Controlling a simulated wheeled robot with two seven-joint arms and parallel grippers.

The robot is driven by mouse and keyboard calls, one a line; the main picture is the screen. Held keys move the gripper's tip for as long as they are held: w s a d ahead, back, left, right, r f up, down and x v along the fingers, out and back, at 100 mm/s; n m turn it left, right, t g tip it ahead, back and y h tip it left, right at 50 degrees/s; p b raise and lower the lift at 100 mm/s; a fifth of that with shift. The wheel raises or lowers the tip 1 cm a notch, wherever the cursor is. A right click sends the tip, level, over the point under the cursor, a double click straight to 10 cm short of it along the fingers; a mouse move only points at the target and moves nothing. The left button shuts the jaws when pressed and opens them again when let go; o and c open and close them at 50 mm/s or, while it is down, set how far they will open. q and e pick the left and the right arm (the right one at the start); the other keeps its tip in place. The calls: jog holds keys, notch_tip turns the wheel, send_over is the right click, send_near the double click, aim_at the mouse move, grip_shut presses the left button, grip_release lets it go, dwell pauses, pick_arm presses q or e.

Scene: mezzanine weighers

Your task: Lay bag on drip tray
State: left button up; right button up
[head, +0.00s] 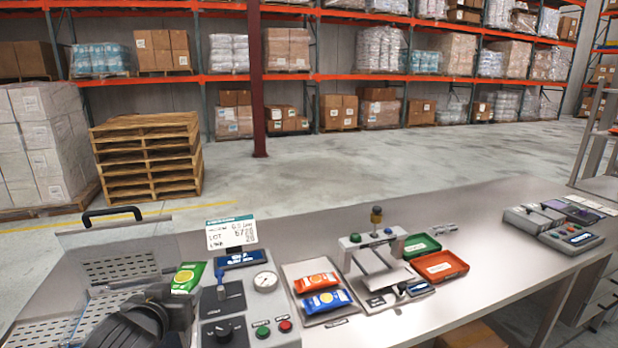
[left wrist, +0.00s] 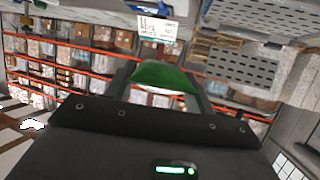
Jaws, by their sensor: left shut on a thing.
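A green bag (head: 188,277) with a yellow and white patch is held in my left gripper (head: 172,294), above the left part of the bench. In the left wrist view the green bag (left wrist: 163,77) sits between the two fingers, which are shut on it. A perforated metal tray (head: 118,268), which looks like the drip tray, lies at the left with an upright perforated back and a black handle. My arm and gripper hide part of its front. My right gripper is in neither view.
Right of the held bag stand a control box with a gauge (head: 265,281), a sign (head: 231,232), a tray with orange (head: 316,282) and blue (head: 326,301) bags, and a press-like device (head: 376,262). Green (head: 420,245) and red (head: 440,265) shallow trays lie farther right.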

aim_at(196, 274)
pick_arm(q)
jog(key=shift+m+h, duration=0.4)
jog(key=shift+h, duration=0.1)
jog(key=d+r, duration=0.2)
jog(key=w+d+r, duration=0.1)
jog(key=d+r, duration=0.1)
jog(key=shift+w, duration=0.15)
jog(key=s+a+f+n+y, duration=0.1)
jog(key=s+a+f, duration=0.5)
jog(key=a, duration=0.3)
jog(key=s+a+f+n+y, duration=0.1)
jog(key=s+a+f+y, duration=0.1)
jog(key=s+a+f, duration=0.5)
jog(key=a, duration=0.3)
jog(key=shift+a+f+n, duration=0.15)
jog(key=shift+f+n, duration=0.25)
jog(key=shift+w, duration=0.1)
